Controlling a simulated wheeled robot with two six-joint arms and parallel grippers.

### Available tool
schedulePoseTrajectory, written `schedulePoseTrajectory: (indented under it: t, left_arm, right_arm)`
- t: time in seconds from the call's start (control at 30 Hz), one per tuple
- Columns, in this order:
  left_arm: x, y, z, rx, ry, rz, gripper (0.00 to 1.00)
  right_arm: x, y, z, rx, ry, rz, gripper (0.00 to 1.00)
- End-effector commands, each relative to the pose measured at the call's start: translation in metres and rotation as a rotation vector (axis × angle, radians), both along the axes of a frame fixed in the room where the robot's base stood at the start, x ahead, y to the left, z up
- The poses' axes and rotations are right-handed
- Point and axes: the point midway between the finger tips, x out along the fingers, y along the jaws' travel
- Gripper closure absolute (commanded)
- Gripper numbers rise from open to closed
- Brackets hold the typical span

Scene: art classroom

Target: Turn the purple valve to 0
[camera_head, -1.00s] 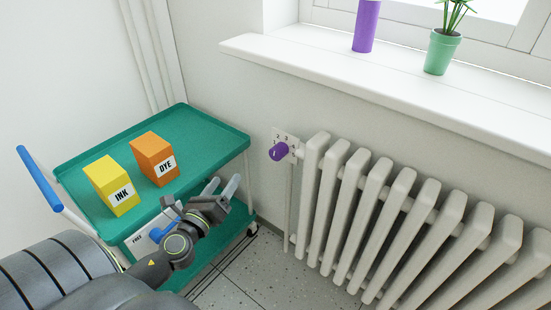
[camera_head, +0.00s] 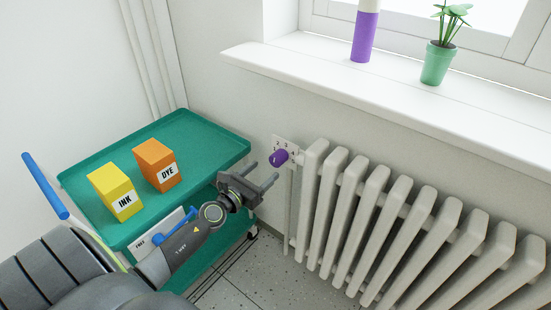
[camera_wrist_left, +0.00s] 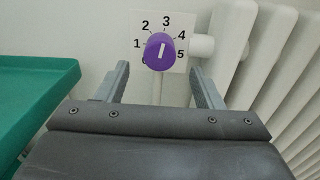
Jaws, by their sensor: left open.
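The purple valve (camera_head: 279,158) is a small knob on the pipe at the left end of the radiator. In the left wrist view the purple valve (camera_wrist_left: 159,52) sits before a white number plate (camera_wrist_left: 180,64). Its white mark points nearly straight up, close to the 3. The 1 to 5 are readable; a figure at lower left is mostly covered by the knob. My left gripper (camera_head: 266,169) is open and empty, just left of and below the valve. In the left wrist view the valve appears between its fingers (camera_wrist_left: 160,70), beyond the tips and apparently untouched. My right gripper is out of view.
A green cart (camera_head: 205,135) at left carries a yellow INK box (camera_head: 113,192) and an orange DYE box (camera_head: 155,165). The white radiator (camera_head: 385,205) stands right of the valve, under a sill with a potted plant (camera_head: 438,62) and a purple-and-white cylinder (camera_head: 365,35).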

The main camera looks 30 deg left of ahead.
Motion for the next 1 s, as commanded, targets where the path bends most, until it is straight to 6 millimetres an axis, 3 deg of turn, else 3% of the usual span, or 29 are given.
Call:
schedulePoseTrajectory:
  t: [0.1,0.33,0.5,0.8,1.0]
  left_arm:
    - [0.025,-0.002,0.0,-0.001,-0.002,-0.001,0.39]
    - [0.057,-0.004,0.0,0.0,-0.001,0.0,0.39]
    - [0.068,-0.005,0.0,-0.001,0.0,-0.001,0.39]
    - [0.07,-0.005,0.0,-0.001,0.0,-0.001,0.39]
    - [0.069,-0.004,0.0,-0.001,0.0,0.0,0.64]
  right_arm:
    - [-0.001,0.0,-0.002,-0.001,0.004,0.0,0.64]
    - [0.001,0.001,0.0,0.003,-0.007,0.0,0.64]
    - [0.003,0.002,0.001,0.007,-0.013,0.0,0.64]
    - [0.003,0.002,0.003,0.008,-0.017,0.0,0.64]
    - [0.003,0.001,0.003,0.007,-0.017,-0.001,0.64]
